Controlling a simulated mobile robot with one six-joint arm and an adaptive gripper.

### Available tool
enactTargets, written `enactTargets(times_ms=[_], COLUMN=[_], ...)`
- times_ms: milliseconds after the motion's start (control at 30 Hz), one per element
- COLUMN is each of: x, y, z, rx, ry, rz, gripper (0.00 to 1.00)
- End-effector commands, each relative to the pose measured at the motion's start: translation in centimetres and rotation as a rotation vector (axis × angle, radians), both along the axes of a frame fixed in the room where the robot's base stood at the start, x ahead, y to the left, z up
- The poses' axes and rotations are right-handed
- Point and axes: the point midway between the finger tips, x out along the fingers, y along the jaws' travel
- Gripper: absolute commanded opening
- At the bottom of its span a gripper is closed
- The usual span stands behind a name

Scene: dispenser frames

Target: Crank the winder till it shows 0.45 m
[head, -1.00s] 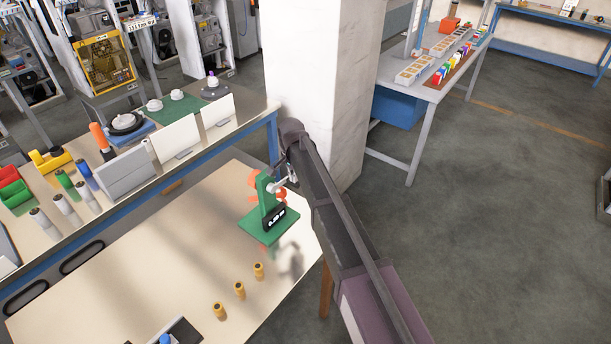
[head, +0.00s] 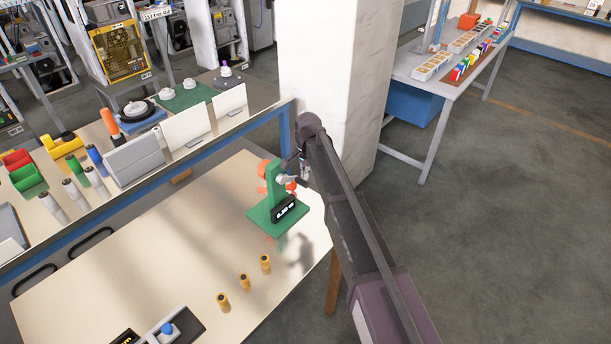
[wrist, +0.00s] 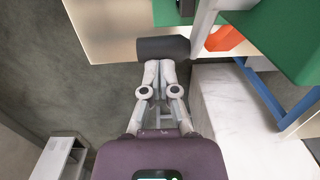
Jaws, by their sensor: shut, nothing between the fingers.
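The winder is a green stand with a green base (head: 277,214) and orange reel parts (head: 263,188), on the pale tabletop. Its dark display (head: 285,208) shows white digits too small to read surely. A light grey crank arm (head: 288,180) sticks out on its right side; it also shows in the wrist view (wrist: 205,22). A dark grey cylindrical crank grip (wrist: 163,47) sits at its end. My gripper (wrist: 160,66) is shut, its fingertips right at the crank grip and overlapping its lower edge in view; contact is unclear. In the head view my gripper (head: 303,172) is partly hidden by my arm.
Several yellow cylinders (head: 244,282) stand in front of the winder. A black tray with a blue knob (head: 167,328) lies at the near edge. A white pillar (head: 330,90) rises close behind my arm. A raised shelf (head: 215,140) with panels runs behind; open floor lies right.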

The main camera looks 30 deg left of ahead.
Motion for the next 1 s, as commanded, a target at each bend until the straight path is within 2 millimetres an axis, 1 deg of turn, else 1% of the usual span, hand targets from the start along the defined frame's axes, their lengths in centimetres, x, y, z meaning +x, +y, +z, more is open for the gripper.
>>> enactTargets(times_ms=[133,667,867,1000], x=[0.0,-0.1,0.1,0.2], y=[0.0,0.1,0.0,0.0], z=[-0.3,-0.3,0.2,0.9], rx=[0.0,0.0,0.0,0.0], ry=[0.0,0.0,0.0,0.0], rz=[0.0,0.001,0.0,0.001], gripper=[0.0,0.0,0.0,0.0])
